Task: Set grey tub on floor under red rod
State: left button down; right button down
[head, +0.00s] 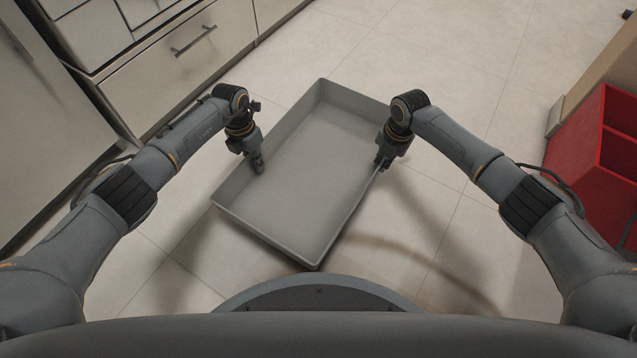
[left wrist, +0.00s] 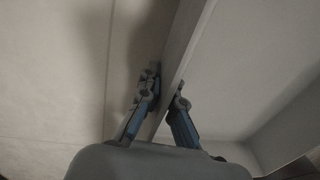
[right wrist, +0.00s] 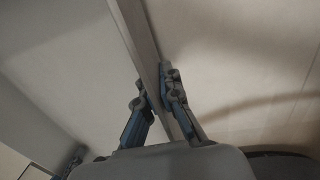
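The grey tub (head: 290,190) is a shallow, empty rectangular tray in the middle of the head view, turned at an angle in front of my base. My left gripper (head: 257,163) is on its left wall and my right gripper (head: 382,163) is on its right wall. In the left wrist view the left fingers (left wrist: 167,88) close around the tub wall (left wrist: 185,45). In the right wrist view the right fingers (right wrist: 154,82) pinch the opposite wall (right wrist: 138,35). Shadows beside the tub suggest it hangs above the floor. No red rod is in view.
White drawer cabinets (head: 190,55) stand along the left. A red open shelf unit (head: 590,140) stands at the right edge, by a wooden-edged piece (head: 600,60). The tiled floor (head: 470,60) is clear beyond the tub and to its right.

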pick_arm(q)
jog(key=shift+a+f, duration=0.1)
jog(key=shift+a, duration=0.05)
pick_arm(e)
jog(key=shift+d+f, duration=0.1)
